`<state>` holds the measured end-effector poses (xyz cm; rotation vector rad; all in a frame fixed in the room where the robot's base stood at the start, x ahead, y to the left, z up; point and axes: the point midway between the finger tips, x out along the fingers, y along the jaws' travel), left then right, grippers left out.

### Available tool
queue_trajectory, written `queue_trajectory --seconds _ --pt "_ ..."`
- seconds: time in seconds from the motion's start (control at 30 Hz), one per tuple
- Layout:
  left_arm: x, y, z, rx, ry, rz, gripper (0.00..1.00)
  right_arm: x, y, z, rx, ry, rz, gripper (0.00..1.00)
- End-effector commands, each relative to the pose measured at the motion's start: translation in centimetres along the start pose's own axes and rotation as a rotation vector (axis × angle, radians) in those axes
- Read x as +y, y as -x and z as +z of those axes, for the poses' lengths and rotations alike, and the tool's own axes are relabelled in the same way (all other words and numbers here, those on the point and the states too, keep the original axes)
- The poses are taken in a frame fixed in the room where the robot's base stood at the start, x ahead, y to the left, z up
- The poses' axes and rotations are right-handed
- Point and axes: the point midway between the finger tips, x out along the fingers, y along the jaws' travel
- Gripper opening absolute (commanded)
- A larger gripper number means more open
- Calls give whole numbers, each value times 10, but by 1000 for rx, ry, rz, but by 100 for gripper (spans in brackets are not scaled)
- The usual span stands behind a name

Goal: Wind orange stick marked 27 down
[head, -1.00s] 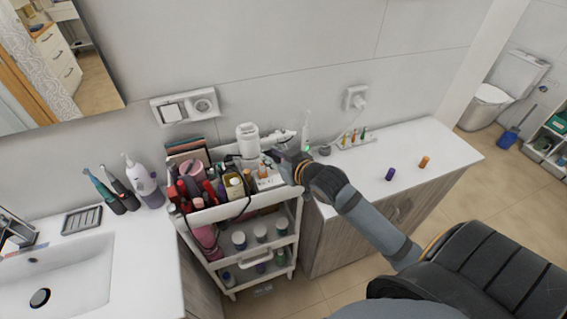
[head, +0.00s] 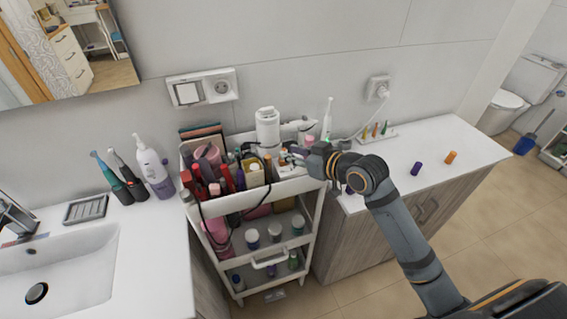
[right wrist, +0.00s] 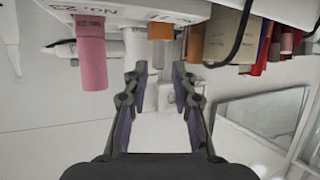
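In the right wrist view, a stick with an orange end (right wrist: 160,32) and a clear, pale section points down from a white holder (right wrist: 125,10). Lettering on the holder is too blurred to read as 27. A pink stick (right wrist: 90,45) stands to its left. My right gripper (right wrist: 157,78) is open and empty. Its two fingertips lie on either side of the stick's line, just short of its end and apart from it. In the head view my right gripper (head: 296,154) is over the cart's top right corner and hides part of the holder. My left gripper is not in view.
The white cart (head: 262,196) is crowded with bottles and tubes beside the gripper. A tall white device (head: 267,130) stands close behind. The right counter (head: 400,145) holds a purple piece (head: 416,168) and an orange piece (head: 450,157), with bare room around them.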

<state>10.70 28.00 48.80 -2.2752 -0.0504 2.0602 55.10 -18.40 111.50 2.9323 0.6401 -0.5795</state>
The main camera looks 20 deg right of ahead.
Motion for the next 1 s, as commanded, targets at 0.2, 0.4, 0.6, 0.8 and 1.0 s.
queue_trajectory --seconds 0.2,0.4,0.6,0.8,1.0 --pt "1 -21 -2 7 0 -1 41 0 -32 2 0 -5 -2 26" --pt "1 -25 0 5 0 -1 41 -1 -43 0 -2 -1 -2 26" --pt "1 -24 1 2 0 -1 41 -1 -44 -1 -4 0 -2 26" --pt "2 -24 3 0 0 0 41 -1 -43 0 -4 0 -1 4" --pt "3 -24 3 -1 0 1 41 -1 -43 0 -4 -1 -1 0"
